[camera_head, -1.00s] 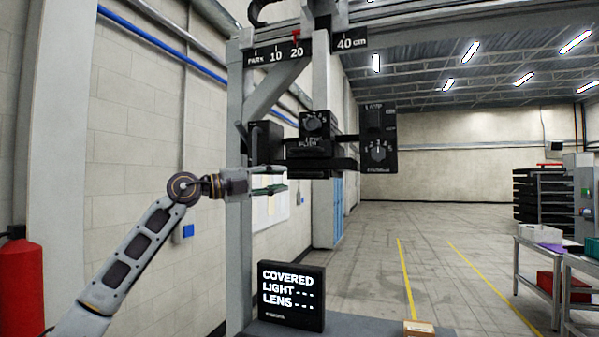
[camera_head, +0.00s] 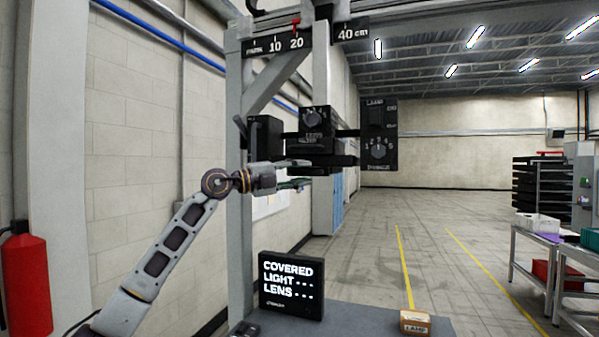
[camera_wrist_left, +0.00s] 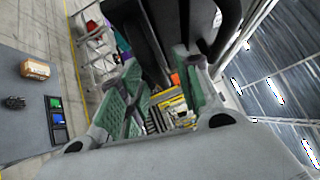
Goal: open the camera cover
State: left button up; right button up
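The black camera unit (camera_head: 318,145) hangs from the gantry, with a numbered dial on its front and dark flat plates beneath. I cannot tell which part is the cover. A display (camera_head: 291,285) below reads COVERED, with dashes for LIGHT and LENS. My left gripper (camera_head: 303,174) is just under the left part of the unit. Its green-padded fingers are apart in the left wrist view (camera_wrist_left: 163,78). Dark parts of the unit (camera_wrist_left: 145,35) loom close above and beyond them; whether they touch is unclear. My right gripper is not in view.
A lamp box (camera_head: 379,135) with a dial hangs right of the camera unit. A black box (camera_head: 265,138) with a lever is at its left, near the grey post (camera_head: 236,220). A small cardboard box (camera_head: 415,322) sits on the bench below.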

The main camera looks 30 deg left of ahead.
pick_arm(q)
grip_shut()
dwell(0.5)
jog(key=shift+s+d+f+b, duration=0.15)
jog(key=shift+s+d+b, duration=0.05)
jog(key=shift+s+b, duration=0.55)
jog(key=s+d+b, duration=0.2)
jog(key=s+b, duration=0.3)
jog(key=s, duration=0.5)
jog(key=shift+s+d+b, duration=0.3)
jog(key=shift+s, duration=0.1)
